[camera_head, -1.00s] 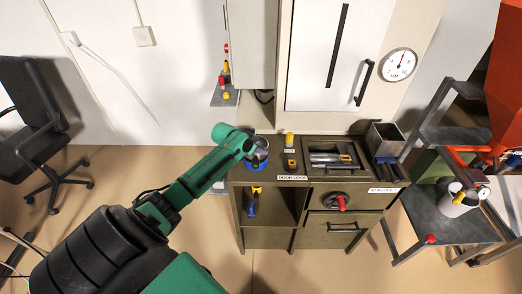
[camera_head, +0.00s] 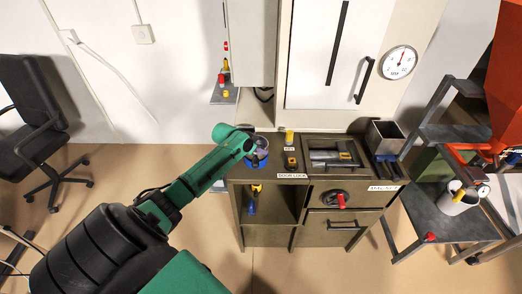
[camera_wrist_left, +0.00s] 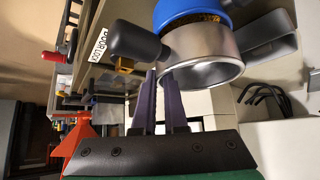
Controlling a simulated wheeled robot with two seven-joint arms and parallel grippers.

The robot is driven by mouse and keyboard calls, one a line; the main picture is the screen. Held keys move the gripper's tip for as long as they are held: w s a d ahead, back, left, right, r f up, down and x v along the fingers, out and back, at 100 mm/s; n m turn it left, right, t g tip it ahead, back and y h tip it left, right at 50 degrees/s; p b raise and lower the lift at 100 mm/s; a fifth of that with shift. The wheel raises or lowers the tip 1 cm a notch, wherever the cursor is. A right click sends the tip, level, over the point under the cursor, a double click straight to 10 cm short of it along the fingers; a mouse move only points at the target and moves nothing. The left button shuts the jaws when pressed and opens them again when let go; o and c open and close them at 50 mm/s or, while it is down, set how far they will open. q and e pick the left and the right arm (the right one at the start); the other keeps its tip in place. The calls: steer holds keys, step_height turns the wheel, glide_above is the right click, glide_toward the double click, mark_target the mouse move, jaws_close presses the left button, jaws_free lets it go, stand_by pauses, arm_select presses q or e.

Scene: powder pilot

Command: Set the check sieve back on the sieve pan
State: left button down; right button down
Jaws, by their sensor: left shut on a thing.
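The check sieve is a metal ring with dark handles; it shows in the left wrist view (camera_wrist_left: 203,58) and as a small grey round shape in the head view (camera_head: 260,147). My left gripper (camera_wrist_left: 163,85) is shut on it at the side of the ring, near one handle. A blue round piece, apparently the sieve pan (camera_head: 257,163), is just below the sieve at the cabinet's left end. It also shows in the left wrist view (camera_wrist_left: 190,8), with a brownish band between blue and metal. Whether sieve and pan touch, I cannot tell. My right gripper is out of view.
The cabinet (camera_head: 273,236) has a yellow knob (camera_head: 289,137), a recess with a metal cylinder (camera_head: 325,155) and a red-handled wheel (camera_head: 338,200). A metal bin (camera_head: 385,137) stands at its right end. A grey stand with a white bucket (camera_head: 455,200) is farther right.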

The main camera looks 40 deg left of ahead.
arm_select(q)
steer(key=shift+f+b, duration=0.4)
steer(key=shift+f, duration=0.25)
steer(key=shift+c, duration=1.6)
jaws_free()
step_height(320, 180, up, 6)
steer(key=p, duration=0.6)
steer(key=shift+r, duration=3.95)
steer(key=s+d, duration=0.9)
steer(key=s, duration=0.3)
steer(key=shift+s+d, duration=0.35)
steer(key=shift+s, duration=0.05)
